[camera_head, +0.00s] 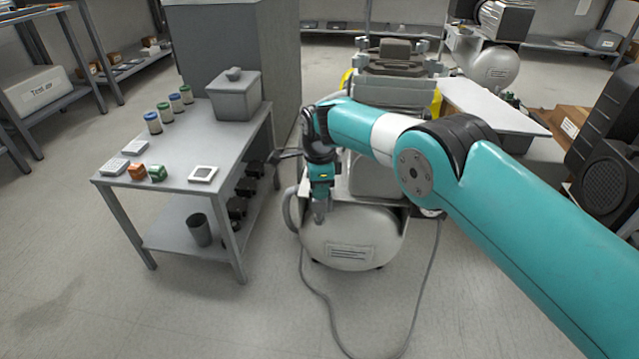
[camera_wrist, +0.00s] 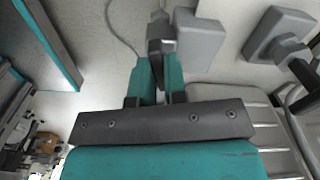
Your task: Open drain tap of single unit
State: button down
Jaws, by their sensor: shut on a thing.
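The single unit is a compressor with a pale tank (camera_head: 355,242) on the floor beside the table, with a label on its front. My gripper (camera_head: 320,212) points down at the left end of this tank. In the wrist view my gripper (camera_wrist: 159,72) is shut on a small dark grey part (camera_wrist: 157,32), which looks like the drain tap. A lighter grey block (camera_wrist: 199,38) sits right beside it. In the head view my gripper hides the tap. I cannot tell how far the tap is turned.
A grey table (camera_head: 185,150) with jars, small boxes and a lidded bin (camera_head: 234,97) stands close on the left. A cable (camera_head: 320,295) lies on the floor in front of the tank. Another compressor (camera_head: 490,65) stands at the back right. The front left floor is clear.

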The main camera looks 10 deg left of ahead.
jog(key=n, duration=0.3)
jog(key=shift+n+p, duration=0.4)
jog(key=n, duration=0.3)
jog(key=shift+n, duration=0.3)
jog(key=n, duration=0.3)
jog(key=shift+n, duration=2.2)
jog(key=c, duration=1.2)
grip_release()
jog(key=shift+o, duration=0.2)
